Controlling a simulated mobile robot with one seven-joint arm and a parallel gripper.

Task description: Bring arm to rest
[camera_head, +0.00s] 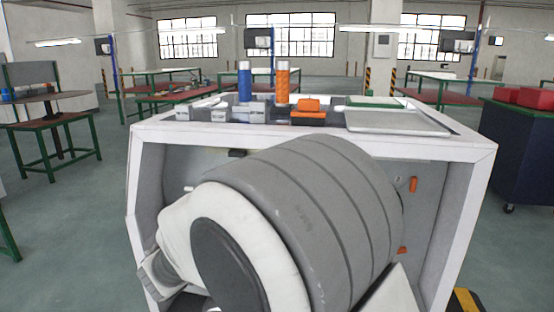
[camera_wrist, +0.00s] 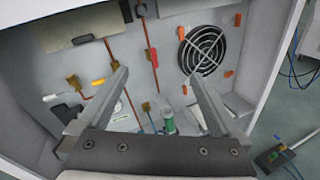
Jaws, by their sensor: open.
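My gripper (camera_wrist: 155,78) shows in the wrist view with its two grey fingers wide apart and nothing between them. It points into the open front of the white cabinet (camera_wrist: 265,70). Inside are copper pipes (camera_wrist: 151,52) with brass fittings, a yellow handle (camera_wrist: 98,82), a red handle (camera_wrist: 153,58) and a green part (camera_wrist: 169,126). A round black fan grille (camera_wrist: 203,50) is on the back panel at the right. In the head view my arm covers much of the cabinet (camera_head: 470,170), and my fingers are hidden behind it.
On the cabinet top stand a blue bottle (camera_head: 244,82), an orange bottle (camera_head: 282,84), an orange item (camera_head: 308,111) and a grey tray (camera_head: 400,123). A dark cart (camera_head: 520,150) with red boxes is at the right. Open floor (camera_head: 70,230) lies at the left.

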